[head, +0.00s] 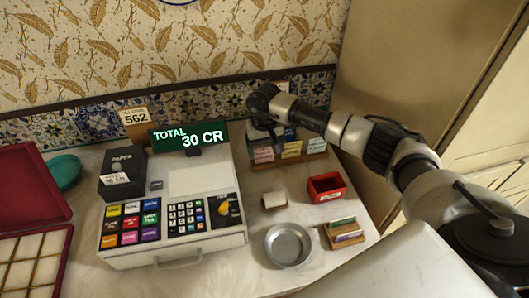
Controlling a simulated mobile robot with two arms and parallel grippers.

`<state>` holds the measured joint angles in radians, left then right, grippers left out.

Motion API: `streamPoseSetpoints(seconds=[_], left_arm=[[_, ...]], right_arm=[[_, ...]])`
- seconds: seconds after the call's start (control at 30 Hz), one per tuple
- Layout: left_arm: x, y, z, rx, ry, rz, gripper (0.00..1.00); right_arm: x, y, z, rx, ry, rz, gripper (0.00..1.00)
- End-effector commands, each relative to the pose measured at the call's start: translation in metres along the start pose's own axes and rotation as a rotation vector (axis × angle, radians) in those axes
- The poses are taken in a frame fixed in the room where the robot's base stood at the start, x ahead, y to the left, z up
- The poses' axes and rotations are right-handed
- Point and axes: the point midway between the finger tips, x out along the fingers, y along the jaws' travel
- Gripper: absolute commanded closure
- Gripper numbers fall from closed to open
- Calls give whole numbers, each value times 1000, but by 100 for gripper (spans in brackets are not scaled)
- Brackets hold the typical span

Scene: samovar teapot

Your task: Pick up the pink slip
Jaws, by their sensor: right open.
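A pink slip (263,155) stands at the left end of a small wooden rack (317,157) at the back right of the counter. A yellow slip (291,149) and a pale green slip (317,145) stand beside it in the rack. My right gripper (266,136) is open and points down just above and behind the pink slip. I cannot tell whether its fingers touch the slip. The wrist hides part of the rack's back row. My left gripper is not in view.
A cash register (175,254) with a green total display (190,137) stands left of the rack. A red box (326,188), a round metal dish (288,245), a small holder of cards (344,232) and a small pale block (274,200) lie in front. The tiled wall is close behind.

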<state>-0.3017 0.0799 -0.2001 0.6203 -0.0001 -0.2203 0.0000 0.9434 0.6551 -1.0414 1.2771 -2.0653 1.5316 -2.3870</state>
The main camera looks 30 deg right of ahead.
Motion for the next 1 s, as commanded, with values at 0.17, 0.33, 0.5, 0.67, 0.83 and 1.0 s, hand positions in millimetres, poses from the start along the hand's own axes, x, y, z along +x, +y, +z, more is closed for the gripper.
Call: streamPoseSetpoints(seconds=[0.17, 0.33, 0.5, 0.67, 0.83, 1.0], left_arm=[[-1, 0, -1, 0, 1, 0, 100], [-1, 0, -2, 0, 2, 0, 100], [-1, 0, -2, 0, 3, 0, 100], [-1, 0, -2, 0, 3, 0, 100], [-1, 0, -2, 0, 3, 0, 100], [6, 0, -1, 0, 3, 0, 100]], right_arm=[[7, 0, 0, -1, 0, 1, 21], [7, 0, 0, -1, 0, 1, 27], [6, 0, 0, -1, 0, 1, 53], [6, 0, 0, -1, 0, 1, 57], [5, 0, 0, -1, 1, 0, 57], [-12, 0, -1, -1, 4, -1, 57]])
